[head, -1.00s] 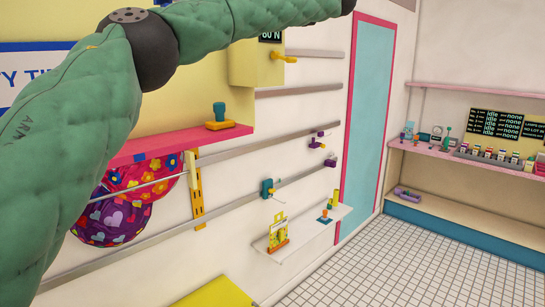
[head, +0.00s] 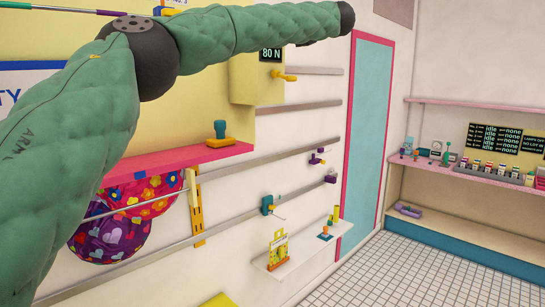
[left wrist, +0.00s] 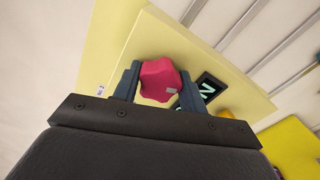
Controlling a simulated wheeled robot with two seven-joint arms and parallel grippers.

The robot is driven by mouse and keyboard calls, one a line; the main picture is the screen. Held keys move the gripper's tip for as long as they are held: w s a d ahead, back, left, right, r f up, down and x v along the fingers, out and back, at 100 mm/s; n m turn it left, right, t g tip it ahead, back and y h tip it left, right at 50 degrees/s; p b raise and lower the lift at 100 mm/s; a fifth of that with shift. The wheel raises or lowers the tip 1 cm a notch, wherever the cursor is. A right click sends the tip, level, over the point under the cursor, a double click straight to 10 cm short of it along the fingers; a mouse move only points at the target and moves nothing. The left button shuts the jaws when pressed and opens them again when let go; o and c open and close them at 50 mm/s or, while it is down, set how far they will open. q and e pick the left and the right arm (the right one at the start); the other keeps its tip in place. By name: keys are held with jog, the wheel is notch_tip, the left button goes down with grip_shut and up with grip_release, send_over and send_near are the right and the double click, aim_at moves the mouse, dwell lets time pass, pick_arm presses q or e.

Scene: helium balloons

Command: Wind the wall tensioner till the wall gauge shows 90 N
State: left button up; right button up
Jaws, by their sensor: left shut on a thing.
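The wall gauge (head: 270,55) is a small dark display on the yellow wall box (head: 243,85), and it reads 80 N. In the left wrist view the gauge (left wrist: 209,88) is partly hidden, with an N showing. The tensioner's pink lobed knob (left wrist: 158,80) stands out from the yellow panel beside the gauge. My left gripper (left wrist: 158,84) is shut on this knob, one dark finger on each side. In the head view my green left arm crosses the top, and the gripper and knob do not show. My right gripper is not in view.
A yellow-orange lever (head: 284,76) sticks out below the gauge. A pink shelf (head: 180,160) holds a teal-handled tool (head: 220,134). Patterned balloons (head: 115,225) hang below it. Rails (head: 300,141) run along the wall above a white shelf (head: 295,255). Tiled floor is clear at right.

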pick_arm(q)
jog(key=shift+a+r, duration=0.15)
jog(key=shift+r, duration=0.2)
jog(key=o, duration=0.8)
jog(key=shift+o, duration=1.4)
jog(key=shift+f, duration=0.15)
jog(key=n+b, duration=0.1)
jog(key=n, duration=0.1)
jog(key=s+d+n, duration=0.1)
jog(key=n, duration=0.1)
jog(key=s+d+n+b, duration=0.1)
jog(key=n, duration=0.1)
jog(key=shift+d+f+b, duration=0.15)
jog(key=shift+d+b, duration=0.05)
jog(key=shift+b, duration=0.1)
jog(key=shift+s+a, duration=0.1)
